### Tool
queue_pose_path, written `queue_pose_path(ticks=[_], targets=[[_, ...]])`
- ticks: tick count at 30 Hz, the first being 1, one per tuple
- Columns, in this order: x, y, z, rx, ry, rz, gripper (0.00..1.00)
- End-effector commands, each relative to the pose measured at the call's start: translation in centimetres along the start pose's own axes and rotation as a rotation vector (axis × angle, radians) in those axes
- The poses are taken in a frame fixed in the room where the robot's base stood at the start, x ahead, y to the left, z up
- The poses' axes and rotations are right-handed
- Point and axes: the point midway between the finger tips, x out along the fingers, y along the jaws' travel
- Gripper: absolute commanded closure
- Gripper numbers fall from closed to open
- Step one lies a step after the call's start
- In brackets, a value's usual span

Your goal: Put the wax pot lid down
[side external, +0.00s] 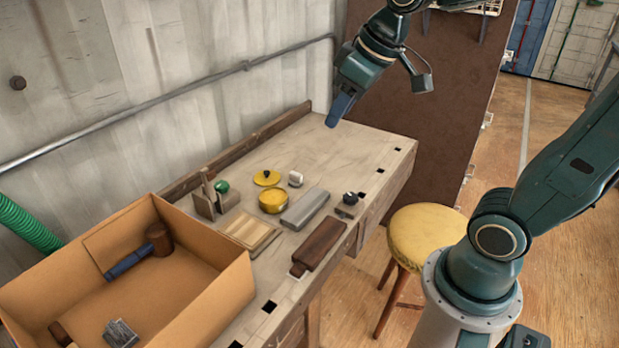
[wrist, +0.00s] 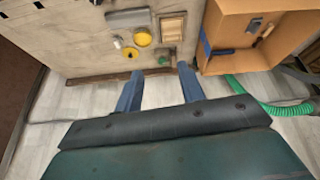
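The wax pot lid (side external: 267,177), a yellow disc with a dark knob, lies on the workbench just behind the yellow wax pot (side external: 273,201). In the wrist view the lid (wrist: 131,53) shows beside the pot (wrist: 143,38), off it. My gripper (side external: 340,110) is raised over the far end of the bench, well away from the lid. In the wrist view its two blue fingers (wrist: 159,68) are spread with nothing between them.
A cardboard box (side external: 215,303) with a mallet (side external: 158,238) stands at the near end of the bench (side external: 362,148). A sharpening stone (side external: 305,208), a wooden-framed block (side external: 250,231) and a dark brown block (side external: 320,243) lie around the pot. The bench's far end is clear.

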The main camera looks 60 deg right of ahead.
Motion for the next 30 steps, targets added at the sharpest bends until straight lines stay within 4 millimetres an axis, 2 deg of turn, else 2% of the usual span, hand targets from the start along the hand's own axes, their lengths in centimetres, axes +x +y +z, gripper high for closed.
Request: queue_pose_path(ticks=[3, 9, 15, 20, 30], targets=[[-1.2, -1.0, 2.7, 0.023, 0.017, 0.005, 0.61], [-2.3, -2.1, 7.1, 0.069, 0.034, 0.011, 0.61], [-2.5, -2.6, 9.9, 0.099, 0.044, 0.013, 0.61], [-2.5, -2.7, 10.7, 0.109, 0.046, 0.013, 0.61], [-2.5, -2.7, 10.6, 0.109, 0.045, 0.013, 0.61]])
